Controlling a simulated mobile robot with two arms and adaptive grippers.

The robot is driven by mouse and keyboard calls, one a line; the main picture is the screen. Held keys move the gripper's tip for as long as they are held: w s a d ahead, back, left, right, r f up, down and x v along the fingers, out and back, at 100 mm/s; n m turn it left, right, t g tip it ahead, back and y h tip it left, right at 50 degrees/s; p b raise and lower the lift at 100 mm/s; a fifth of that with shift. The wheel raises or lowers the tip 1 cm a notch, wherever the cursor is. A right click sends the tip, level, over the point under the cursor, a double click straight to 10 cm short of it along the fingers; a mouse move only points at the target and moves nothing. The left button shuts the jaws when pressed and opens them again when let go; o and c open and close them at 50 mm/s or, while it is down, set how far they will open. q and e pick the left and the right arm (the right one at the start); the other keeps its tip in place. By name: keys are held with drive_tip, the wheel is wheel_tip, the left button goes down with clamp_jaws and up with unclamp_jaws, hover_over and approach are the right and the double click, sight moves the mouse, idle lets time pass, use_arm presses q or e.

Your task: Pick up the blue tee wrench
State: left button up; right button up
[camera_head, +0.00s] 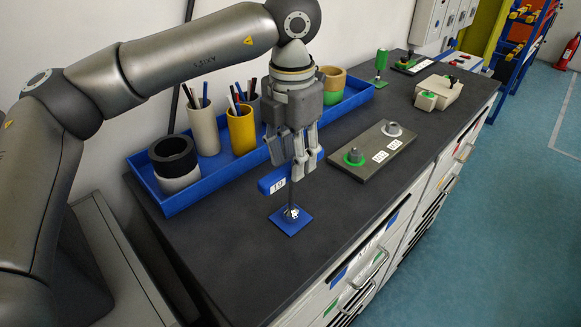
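The blue tee wrench has a blue crossbar handle (272,185) with a white label and a thin dark stem. It stands upright on a small blue square plate (290,221) on the dark worktop. My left gripper (296,168) points down from above at the handle, with fingers in front of it and one partly behind it. The fingers hide the middle of the handle. I cannot tell whether they press on it. My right gripper is not in view.
A long blue tray (167,206) behind holds a black-and-grey ring stack (174,158), pen cups (241,130) and a wood-and-green cup (332,84). A grey plate (371,152) with two knobs lies to the right. The worktop's front (240,270) is clear.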

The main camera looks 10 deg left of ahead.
sight(291, 182)
use_arm(q)
drive_tip(key=shift+f, duration=0.75)
drive_tip(key=f+p, duration=0.1)
drive_tip(key=f, duration=0.1)
drive_tip(key=w+f+p, duration=0.1)
drive_tip(key=f, duration=0.1)
drive_tip(key=shift+a+p, duration=0.2)
drive_tip(key=shift+p, duration=0.15)
drive_tip(key=shift+s+f, duration=0.15)
drive_tip(key=shift+f, duration=0.5)
drive_tip(key=shift+c, duration=1)
drive_tip(key=c, duration=0.5)
clamp_jaws()
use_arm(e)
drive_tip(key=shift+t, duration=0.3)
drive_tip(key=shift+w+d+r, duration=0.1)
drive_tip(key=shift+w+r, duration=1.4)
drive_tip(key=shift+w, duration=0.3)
